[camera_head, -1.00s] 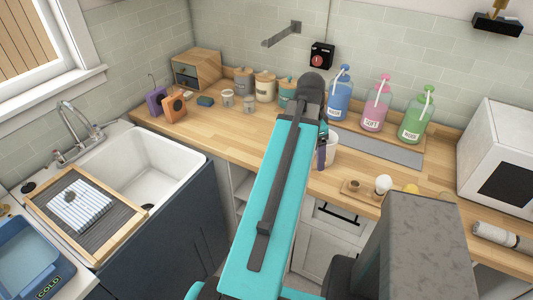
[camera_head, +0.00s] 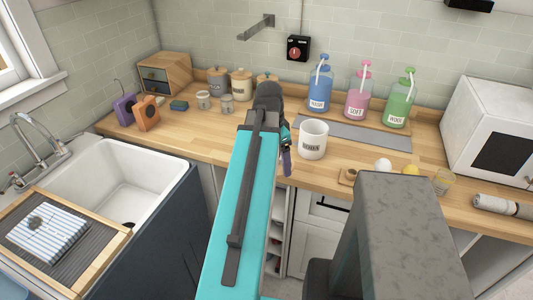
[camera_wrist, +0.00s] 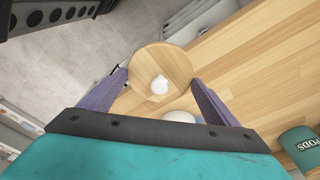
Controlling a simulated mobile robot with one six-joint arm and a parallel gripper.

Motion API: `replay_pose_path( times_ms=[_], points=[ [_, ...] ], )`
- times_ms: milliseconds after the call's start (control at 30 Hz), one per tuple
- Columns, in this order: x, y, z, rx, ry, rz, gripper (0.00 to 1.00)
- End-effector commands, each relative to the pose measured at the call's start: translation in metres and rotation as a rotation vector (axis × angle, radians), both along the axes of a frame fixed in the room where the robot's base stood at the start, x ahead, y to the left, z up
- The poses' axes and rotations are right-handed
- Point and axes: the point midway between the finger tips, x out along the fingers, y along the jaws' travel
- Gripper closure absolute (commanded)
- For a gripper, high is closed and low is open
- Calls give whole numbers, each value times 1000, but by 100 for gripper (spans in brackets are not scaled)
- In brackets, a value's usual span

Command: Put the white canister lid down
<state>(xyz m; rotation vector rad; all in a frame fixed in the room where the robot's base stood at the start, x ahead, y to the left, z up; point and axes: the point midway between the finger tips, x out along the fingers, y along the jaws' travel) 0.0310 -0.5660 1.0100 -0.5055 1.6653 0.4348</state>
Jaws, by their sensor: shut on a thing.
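The white canister's lid is a round wooden disc with a white knob (camera_wrist: 148,60). In the wrist view it sits between the two purple fingers of my gripper (camera_wrist: 161,80), which is shut on it. In the head view my gripper (camera_head: 287,158) is mostly hidden behind my arm, with only a little purple showing, and I cannot make out the lid there. The white canister (camera_head: 312,141) stands upright and uncovered on the wooden counter (camera_head: 215,142), just right of my gripper.
A small wooden holder (camera_head: 347,177), a white ball (camera_head: 383,165) and a glass (camera_head: 443,182) are near the counter's front edge. Pump bottles (camera_head: 357,92) stand behind a grey mat (camera_head: 355,133). Lidded canisters (camera_head: 241,85) are at the back. A sink (camera_head: 120,178) is left.

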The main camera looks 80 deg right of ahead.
Motion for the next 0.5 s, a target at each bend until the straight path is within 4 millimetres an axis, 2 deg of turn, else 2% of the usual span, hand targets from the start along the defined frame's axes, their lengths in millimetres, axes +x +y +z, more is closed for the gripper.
replay_pose_path(
  times_ms=[267, 500],
  points=[
    [1, -1, 1, 0, 0, 1, 39],
    [7, -19, 1, 2, 0, 2, 39]
  ],
)
